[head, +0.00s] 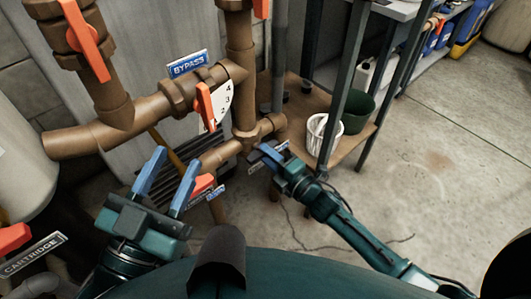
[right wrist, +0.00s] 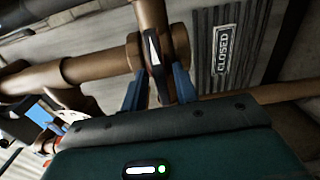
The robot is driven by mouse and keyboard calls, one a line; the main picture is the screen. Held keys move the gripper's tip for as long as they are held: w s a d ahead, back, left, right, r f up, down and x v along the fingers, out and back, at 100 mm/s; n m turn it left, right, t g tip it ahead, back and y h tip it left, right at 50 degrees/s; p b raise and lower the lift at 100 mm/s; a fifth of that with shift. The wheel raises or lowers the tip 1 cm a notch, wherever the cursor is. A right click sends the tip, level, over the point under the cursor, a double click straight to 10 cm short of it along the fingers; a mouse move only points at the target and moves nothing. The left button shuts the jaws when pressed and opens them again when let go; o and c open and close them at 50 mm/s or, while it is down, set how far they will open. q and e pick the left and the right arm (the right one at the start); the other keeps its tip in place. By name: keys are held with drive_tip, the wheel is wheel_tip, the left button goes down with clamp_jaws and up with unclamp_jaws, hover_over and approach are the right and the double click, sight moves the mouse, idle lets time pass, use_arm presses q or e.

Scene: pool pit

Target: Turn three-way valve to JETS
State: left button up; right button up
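In the head view my right gripper (head: 266,157) reaches the brown pipe joint at the centre and hides the handle. A "CLOSED" label (right wrist: 222,50) shows right of the handle in the right wrist view. No JETS label is readable. My left gripper (head: 168,176) is open and empty, left of the lower pipe.
Orange handles sit on the upper pipes (head: 87,40) and beside a numbered dial (head: 206,107). A BYPASS sign (head: 187,64) stands above the horizontal pipe. A CARTRIDGE sign (head: 33,255) is lower left. A shelf with a white basket (head: 322,137) is right of the pipes. Floor at right is clear.

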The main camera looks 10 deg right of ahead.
drive_tip(key=shift+o, duration=1)
drive_tip(key=p+v, duration=0.2)
drive_tip(key=v, duration=0.5)
drive_tip(key=shift+p, duration=0.4)
